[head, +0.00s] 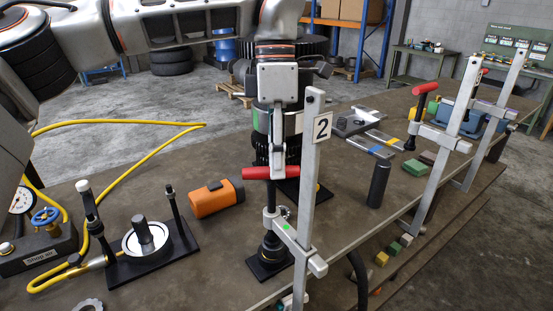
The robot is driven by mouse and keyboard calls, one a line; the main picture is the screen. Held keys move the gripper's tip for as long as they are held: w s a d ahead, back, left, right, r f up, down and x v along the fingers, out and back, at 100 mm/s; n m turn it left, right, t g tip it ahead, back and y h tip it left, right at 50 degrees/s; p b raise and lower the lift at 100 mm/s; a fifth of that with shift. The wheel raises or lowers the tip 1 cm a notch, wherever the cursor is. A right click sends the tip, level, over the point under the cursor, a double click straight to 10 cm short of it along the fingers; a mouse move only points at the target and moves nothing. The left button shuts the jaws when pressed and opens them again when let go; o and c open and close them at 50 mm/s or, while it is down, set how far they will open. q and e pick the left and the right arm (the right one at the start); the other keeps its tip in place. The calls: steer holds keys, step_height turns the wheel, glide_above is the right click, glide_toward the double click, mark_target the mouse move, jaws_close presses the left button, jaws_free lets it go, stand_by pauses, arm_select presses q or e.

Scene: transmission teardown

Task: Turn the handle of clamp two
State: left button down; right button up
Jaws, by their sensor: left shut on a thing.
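Clamp two (309,185) stands upright at the table's near edge, with a white plate marked "2" on its bar. Its red T-handle (256,173) lies level, on top of a dark vertical spindle (269,222). The spindle runs down through the clamp's arm to a round dark foot on a black plate. My left gripper (280,171) points straight down from above and is shut on the handle, right of its middle. The fingers hide part of the handle. My right gripper is not in view.
An orange block (216,198) lies left of the clamp, and a black press-like fixture (149,249) is further left. A dark cylinder (378,184) stands to the right. Another red-handled clamp (448,140) is further right along the edge. A dark ribbed stack is behind my gripper.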

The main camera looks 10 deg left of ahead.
arm_select(q)
steer(key=shift+r, duration=0.1)
stand_by(0.3)
steer(key=c, duration=2)
jaws_free()
steer(key=shift+o, duration=0.2)
step_height(320, 180, up, 12)
steer(key=w, duration=0.2)
steer(key=shift+a, duration=0.3)
steer(key=shift+w+f, duration=0.1)
steer(key=shift+f, duration=0.1)
